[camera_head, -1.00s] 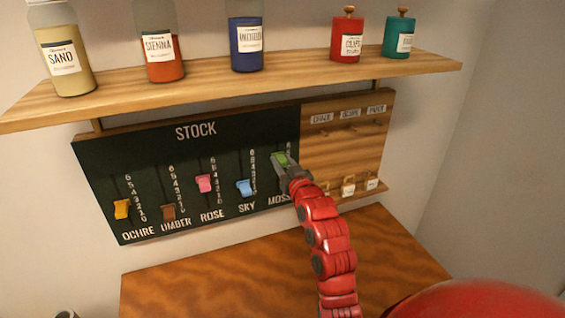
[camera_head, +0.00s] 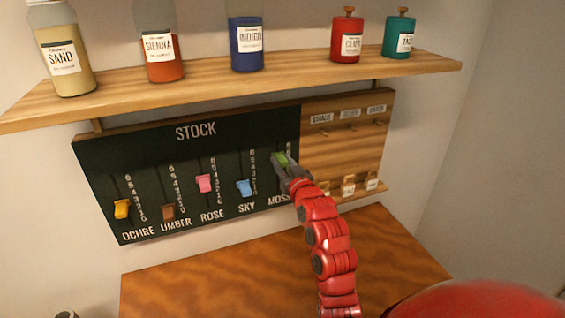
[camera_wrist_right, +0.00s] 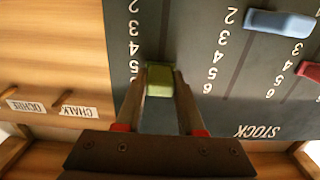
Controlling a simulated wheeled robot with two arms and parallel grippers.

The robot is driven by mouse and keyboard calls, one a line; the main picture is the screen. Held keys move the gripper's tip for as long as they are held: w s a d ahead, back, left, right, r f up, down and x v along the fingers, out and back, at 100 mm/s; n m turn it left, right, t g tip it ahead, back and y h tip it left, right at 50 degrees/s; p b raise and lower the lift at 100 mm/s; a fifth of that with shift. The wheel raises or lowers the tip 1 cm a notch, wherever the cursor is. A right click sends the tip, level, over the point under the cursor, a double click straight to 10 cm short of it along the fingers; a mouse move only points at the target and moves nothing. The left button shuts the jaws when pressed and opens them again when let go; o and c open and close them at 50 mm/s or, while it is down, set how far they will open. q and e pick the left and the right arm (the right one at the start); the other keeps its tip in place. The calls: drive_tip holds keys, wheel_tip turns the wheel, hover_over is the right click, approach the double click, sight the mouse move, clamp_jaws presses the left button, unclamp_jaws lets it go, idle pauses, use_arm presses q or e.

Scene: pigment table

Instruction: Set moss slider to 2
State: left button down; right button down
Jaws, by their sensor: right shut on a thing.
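The moss slider is a green knob (camera_head: 281,159) in the rightmost slot of the dark STOCK board (camera_head: 190,150). It sits near the top of its slot. In the wrist view, which is upside down, the green knob (camera_wrist_right: 160,80) is around the 5 or 6 mark; the exact mark is unclear. My right gripper (camera_head: 283,165) is shut on the knob, with one finger on each side in the wrist view (camera_wrist_right: 161,95). The gripper and arm partly cover the MOSS label and slot in the head view. My left gripper is out of view.
Ochre (camera_head: 122,209), umber (camera_head: 168,212), rose (camera_head: 204,183) and sky (camera_head: 244,188) sliders are left of moss. A shelf (camera_head: 300,66) with several bottles and jars juts out above. A hook panel (camera_head: 345,150) adjoins the board at right. The wooden table (camera_head: 270,265) below looks clear.

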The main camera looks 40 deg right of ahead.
wheel_tip(320, 180, down, 8)
drive_tip(key=b, duration=0.7)
drive_tip(key=shift+r, duration=0.25)
drive_tip(key=c, duration=0.5)
unclamp_jaws()
drive_tip(key=b, duration=0.3)
approach(277, 176)
drive_tip(key=s, duration=0.4)
drive_tip(key=p+v, duration=0.2)
drive_tip(key=p, duration=0.1)
drive_tip(key=p+v, duration=0.6)
drive_tip(key=p, duration=0.1)
drive_tip(key=shift+w+a+r, duration=0.1)
drive_tip(key=shift+a+r, duration=0.15)
